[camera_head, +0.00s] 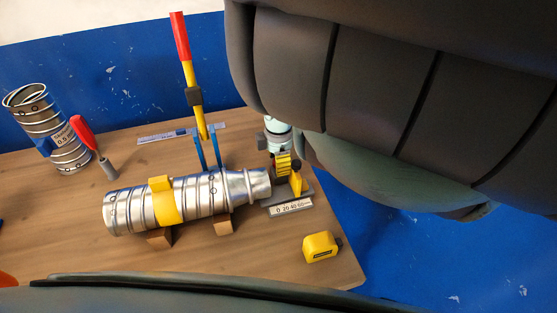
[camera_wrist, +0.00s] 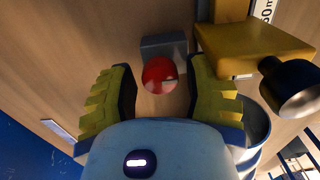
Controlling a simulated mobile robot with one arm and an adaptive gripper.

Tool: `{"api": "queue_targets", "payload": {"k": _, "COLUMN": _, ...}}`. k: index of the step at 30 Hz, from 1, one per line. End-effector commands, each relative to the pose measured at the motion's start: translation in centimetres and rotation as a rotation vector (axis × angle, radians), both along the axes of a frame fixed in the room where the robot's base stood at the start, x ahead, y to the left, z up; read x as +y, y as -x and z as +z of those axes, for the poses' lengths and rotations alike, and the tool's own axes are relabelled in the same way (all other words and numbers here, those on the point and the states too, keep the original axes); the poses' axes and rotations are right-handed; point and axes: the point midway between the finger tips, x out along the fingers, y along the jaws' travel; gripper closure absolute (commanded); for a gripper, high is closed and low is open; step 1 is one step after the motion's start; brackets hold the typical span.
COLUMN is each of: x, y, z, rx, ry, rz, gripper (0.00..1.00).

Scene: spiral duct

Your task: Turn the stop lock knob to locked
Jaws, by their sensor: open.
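A round red knob (camera_wrist: 159,75), which I take to be the stop lock knob, sits in front of a small grey block (camera_wrist: 163,44) in the wrist view. A small pale mark shows on its right side. My gripper (camera_wrist: 160,68) is open, with one yellow ribbed finger on each side of the knob and a visible gap to both. In the head view my gripper (camera_head: 283,163) is at the right end of the metal duct, and its fingers largely hide the knob there. I cannot read the knob's setting.
A yellow stop piece (camera_wrist: 250,48) with a black knob (camera_wrist: 288,88) stands close to the right finger. A spiral duct (camera_head: 128,209) lies on wooden blocks. A yellow tape measure (camera_head: 320,246), a red-handled lever (camera_head: 180,38) and a red-handled tool (camera_head: 82,132) are around it.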

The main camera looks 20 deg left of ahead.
Motion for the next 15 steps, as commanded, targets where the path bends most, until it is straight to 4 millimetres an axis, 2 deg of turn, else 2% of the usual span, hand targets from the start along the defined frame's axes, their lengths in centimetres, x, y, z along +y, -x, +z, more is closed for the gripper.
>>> {"api": "queue_targets", "payload": {"k": 2, "x": 0.00, "y": 0.01, "z": 0.00, "rx": 0.000, "ry": 0.000, "rz": 0.000, "gripper": 0.50}}
{"api": "queue_targets", "payload": {"k": 15, "x": 0.00, "y": 0.02, "z": 0.00, "rx": 0.001, "ry": 0.000, "rz": -0.001, "gripper": 0.96}}
